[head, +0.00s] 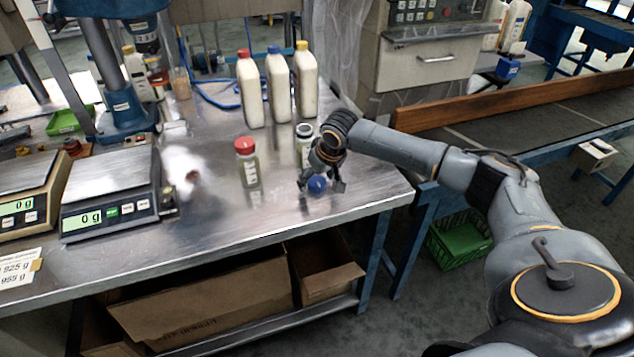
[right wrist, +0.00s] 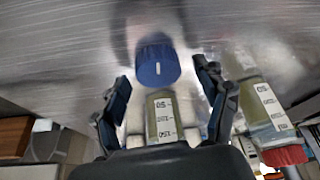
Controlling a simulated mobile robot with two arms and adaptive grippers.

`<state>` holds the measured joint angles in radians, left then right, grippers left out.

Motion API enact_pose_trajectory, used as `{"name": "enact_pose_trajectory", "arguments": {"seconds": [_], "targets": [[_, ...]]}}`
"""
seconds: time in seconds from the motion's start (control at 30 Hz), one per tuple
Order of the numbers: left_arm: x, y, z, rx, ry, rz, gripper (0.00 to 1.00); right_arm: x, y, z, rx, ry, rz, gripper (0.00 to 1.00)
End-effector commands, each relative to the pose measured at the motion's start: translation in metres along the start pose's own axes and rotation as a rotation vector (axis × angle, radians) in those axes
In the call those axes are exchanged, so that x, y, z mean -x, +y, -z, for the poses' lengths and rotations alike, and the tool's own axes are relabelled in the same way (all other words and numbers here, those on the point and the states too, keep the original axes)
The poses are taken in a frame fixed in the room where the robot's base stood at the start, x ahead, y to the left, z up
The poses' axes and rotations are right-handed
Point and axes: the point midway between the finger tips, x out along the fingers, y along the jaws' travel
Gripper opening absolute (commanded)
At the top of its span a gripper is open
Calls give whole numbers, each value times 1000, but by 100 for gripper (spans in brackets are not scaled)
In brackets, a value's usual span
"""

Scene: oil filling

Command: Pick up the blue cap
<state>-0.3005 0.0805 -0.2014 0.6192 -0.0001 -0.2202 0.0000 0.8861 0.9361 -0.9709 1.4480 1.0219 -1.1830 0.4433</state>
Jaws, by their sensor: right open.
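The blue cap (head: 317,184) sits on the metal table near its front right part. In the right wrist view the blue cap (right wrist: 158,62) lies between and slightly beyond my fingertips, with a gap on each side. My right gripper (head: 320,187) is open and points down over the cap, its fingers on either side; the fingers also show in the right wrist view (right wrist: 162,80). A clear bottle without a coloured cap (head: 304,148) stands just behind the gripper, partly hidden by it. A red-capped bottle (head: 248,170) stands to the left. My left gripper is out of view.
Tall white bottles with red (head: 250,92), blue (head: 278,90) and yellow (head: 305,82) caps stand at the back. Two scales, one of them grey (head: 110,190), stand at the left. The table's front edge (head: 230,250) is near the cap.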

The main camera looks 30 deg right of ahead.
Motion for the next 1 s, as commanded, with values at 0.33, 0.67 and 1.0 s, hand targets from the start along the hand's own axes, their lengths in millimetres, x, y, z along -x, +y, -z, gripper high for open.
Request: {"name": "enact_pose_trajectory", "arguments": {"seconds": [0.33,0.67,1.0], "targets": [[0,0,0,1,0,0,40,0,0,0,0,0,0,34],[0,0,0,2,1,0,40,3,0,1,0,0,0,34],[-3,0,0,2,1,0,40,46,-10,12,6,4,3,34]]}}
